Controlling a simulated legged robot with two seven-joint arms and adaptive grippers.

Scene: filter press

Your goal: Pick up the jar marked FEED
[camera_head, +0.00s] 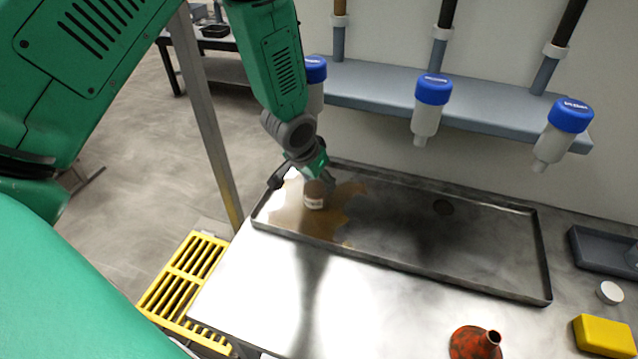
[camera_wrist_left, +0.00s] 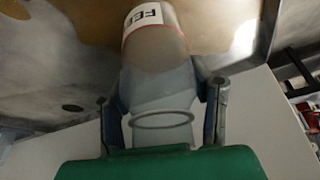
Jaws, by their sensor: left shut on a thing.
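The jar marked FEED (camera_head: 314,195) stands in the left part of the metal tray (camera_head: 400,217), over a brown wet patch. In the left wrist view the jar (camera_wrist_left: 155,35) shows a white label reading "FEE", with the rest of the word out of sight. My left gripper (camera_head: 309,183) reaches down to the jar from above. In the left wrist view its two fingers (camera_wrist_left: 163,105) are on either side of the jar's pale grey lower part in the picture, shut on it. My right gripper is not in view.
Blue-capped bottles (camera_head: 431,100) hang from the grey shelf (camera_head: 375,90) behind the tray. An orange funnel (camera_head: 472,345), a yellow block (camera_head: 604,335) and a white lid (camera_head: 610,292) lie at front right. A yellow grating (camera_head: 185,285) is at left. The tray's right half is empty.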

